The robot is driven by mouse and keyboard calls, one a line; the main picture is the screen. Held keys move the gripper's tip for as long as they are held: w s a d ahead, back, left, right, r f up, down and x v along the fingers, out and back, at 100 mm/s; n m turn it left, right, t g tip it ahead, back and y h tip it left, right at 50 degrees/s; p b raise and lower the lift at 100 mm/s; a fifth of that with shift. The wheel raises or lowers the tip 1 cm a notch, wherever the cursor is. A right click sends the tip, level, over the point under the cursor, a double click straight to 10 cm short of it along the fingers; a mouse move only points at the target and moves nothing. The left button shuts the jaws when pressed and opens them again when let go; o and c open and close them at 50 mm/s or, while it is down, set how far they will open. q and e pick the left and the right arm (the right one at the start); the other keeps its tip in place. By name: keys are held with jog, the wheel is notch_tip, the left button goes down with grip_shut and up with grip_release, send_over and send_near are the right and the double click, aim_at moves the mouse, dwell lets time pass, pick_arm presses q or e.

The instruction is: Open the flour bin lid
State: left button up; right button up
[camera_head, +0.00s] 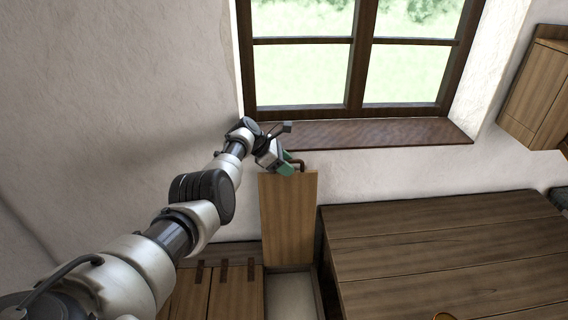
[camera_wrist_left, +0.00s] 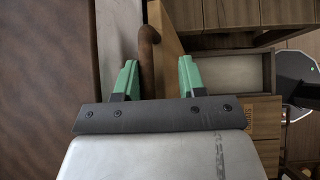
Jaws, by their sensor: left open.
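The wooden flour bin lid (camera_head: 289,222) stands raised and about upright behind an open compartment (camera_head: 291,291) with a pale inside. Its dark brown handle (camera_head: 300,164) is at the lid's top edge. In the left wrist view the handle (camera_wrist_left: 148,58) shows between the two green fingertips of my left gripper (camera_wrist_left: 157,78), and the lid (camera_wrist_left: 166,45) is seen nearly edge-on beside it. My left gripper (camera_head: 286,163) is open at the handle, just under the window sill. I cannot tell whether a finger touches the handle. My right gripper is not in view.
Closed wooden lids (camera_head: 236,292) with dark hinges lie left of the open compartment. A wide plank table (camera_head: 440,245) stands to the right. The window sill (camera_head: 370,134) is close behind the gripper. A wall cabinet (camera_head: 535,95) hangs at the upper right.

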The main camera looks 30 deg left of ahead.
pick_arm(q)
jog(key=p+v, duration=0.1)
jog(key=v, duration=0.1)
jog(key=shift+a+r+p, duration=0.1)
jog(key=shift+r+p, duration=0.25)
jog(key=v, duration=0.8)
jog(key=shift+s+a+f, duration=0.1)
jog(key=shift+s+f, duration=0.1)
jog(key=shift+s, duration=0.05)
